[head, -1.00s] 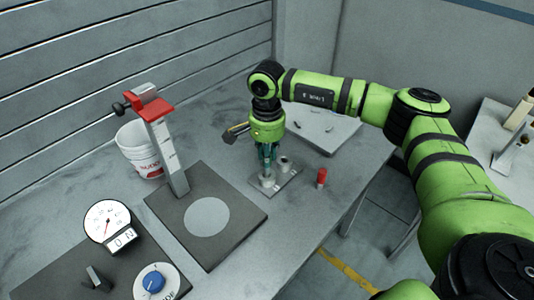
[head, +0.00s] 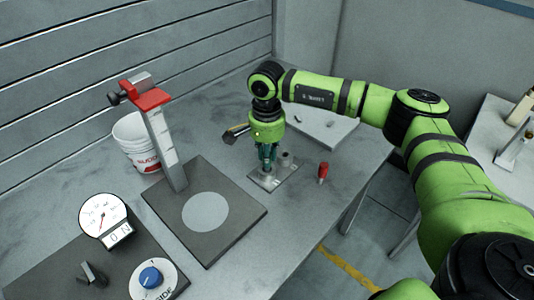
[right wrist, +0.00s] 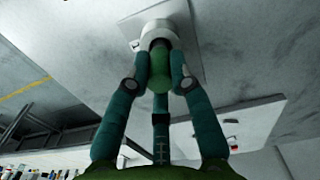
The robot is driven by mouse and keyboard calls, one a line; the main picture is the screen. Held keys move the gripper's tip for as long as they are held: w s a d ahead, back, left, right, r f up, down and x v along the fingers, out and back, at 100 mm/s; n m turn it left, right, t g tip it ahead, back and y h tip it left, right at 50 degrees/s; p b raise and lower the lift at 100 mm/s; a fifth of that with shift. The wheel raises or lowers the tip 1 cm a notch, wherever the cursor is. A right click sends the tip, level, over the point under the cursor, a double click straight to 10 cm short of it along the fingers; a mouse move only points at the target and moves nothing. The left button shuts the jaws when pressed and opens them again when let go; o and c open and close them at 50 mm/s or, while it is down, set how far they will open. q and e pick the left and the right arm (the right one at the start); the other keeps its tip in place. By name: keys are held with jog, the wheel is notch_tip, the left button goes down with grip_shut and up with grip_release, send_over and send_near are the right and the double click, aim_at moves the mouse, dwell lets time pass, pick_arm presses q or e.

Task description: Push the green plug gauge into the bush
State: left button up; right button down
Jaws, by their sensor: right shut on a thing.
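My right gripper (head: 267,168) is shut on the green plug gauge (right wrist: 159,78), pointing down over the plate (head: 290,180). In the right wrist view the gauge's rounded green end sits between the fingers, and its far end meets the pale round bush (right wrist: 153,30). The gauge is lined up with the bush, but how deep it sits is hidden. In the head view the fingers hide most of the gauge and this bush. A second grey bush (head: 286,158) stands beside it on the plate. My left gripper is out of view.
A red-handled gauge (head: 323,171) stands right of the plate. To the left are a dark base (head: 240,215) with a red-clamped post (head: 165,150), a white bucket (head: 130,130), a dial (head: 103,213) and a blue knob (head: 151,279). Bare bench lies in front.

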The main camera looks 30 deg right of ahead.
jog(key=shift+f+b, duration=0.5)
jog(key=shift+f, duration=0.2)
jog(key=c, duration=1)
grip_release()
jog(key=shift+r, duration=0.15)
notch_tip(320, 180, up, 12)
jog(key=shift+f, duration=0.1)
